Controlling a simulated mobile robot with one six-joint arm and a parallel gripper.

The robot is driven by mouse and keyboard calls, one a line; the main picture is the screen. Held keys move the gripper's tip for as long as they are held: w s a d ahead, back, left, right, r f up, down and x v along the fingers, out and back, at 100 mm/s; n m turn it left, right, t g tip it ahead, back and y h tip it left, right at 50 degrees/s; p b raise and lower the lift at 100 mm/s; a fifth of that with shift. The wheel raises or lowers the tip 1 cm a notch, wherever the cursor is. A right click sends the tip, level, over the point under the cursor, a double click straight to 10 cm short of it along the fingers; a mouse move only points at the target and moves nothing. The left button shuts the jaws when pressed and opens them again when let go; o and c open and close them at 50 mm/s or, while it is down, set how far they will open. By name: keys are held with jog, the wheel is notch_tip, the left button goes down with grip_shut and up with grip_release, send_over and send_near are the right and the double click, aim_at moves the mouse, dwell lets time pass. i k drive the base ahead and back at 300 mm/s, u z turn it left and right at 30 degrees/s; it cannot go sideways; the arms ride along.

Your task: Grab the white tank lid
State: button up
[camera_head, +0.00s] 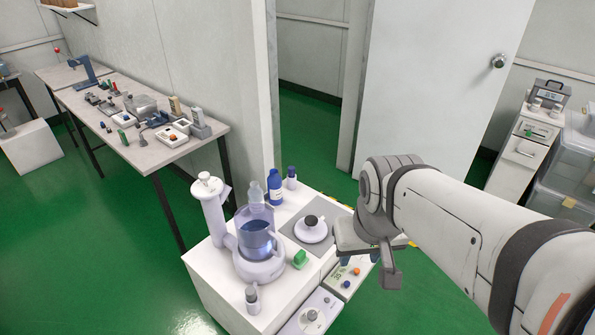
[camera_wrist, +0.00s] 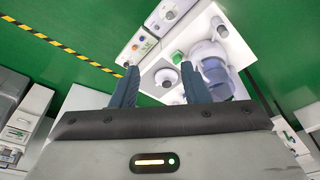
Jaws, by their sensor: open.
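The white tank lid (camera_head: 311,231), a round disc with a dark knob, lies on a grey mat (camera_head: 292,236) on the white cabinet top. My gripper (camera_head: 362,254) is open and empty, to the right of the lid and apart from it. In the wrist view the lid (camera_wrist: 164,79) appears between the two dark blue fingers (camera_wrist: 161,68), some distance beyond them. A clear tank with bluish contents (camera_head: 257,238) stands on a pale machine left of the lid; it also shows in the wrist view (camera_wrist: 215,72).
A green object (camera_head: 300,259) sits close to the lid's front left. A blue bottle (camera_head: 275,188) and a small dark-capped bottle (camera_head: 291,178) stand behind; another small bottle (camera_head: 252,299) is in front. Boxes with knobs (camera_head: 313,314) adjoin the cabinet's front right. Green floor is open at left.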

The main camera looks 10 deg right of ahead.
aim_at(310, 229)
jog(key=k, duration=1.3)
jog(key=z, duration=0.4)
jog(key=i, duration=2.1)
jog(key=u, duration=0.75)
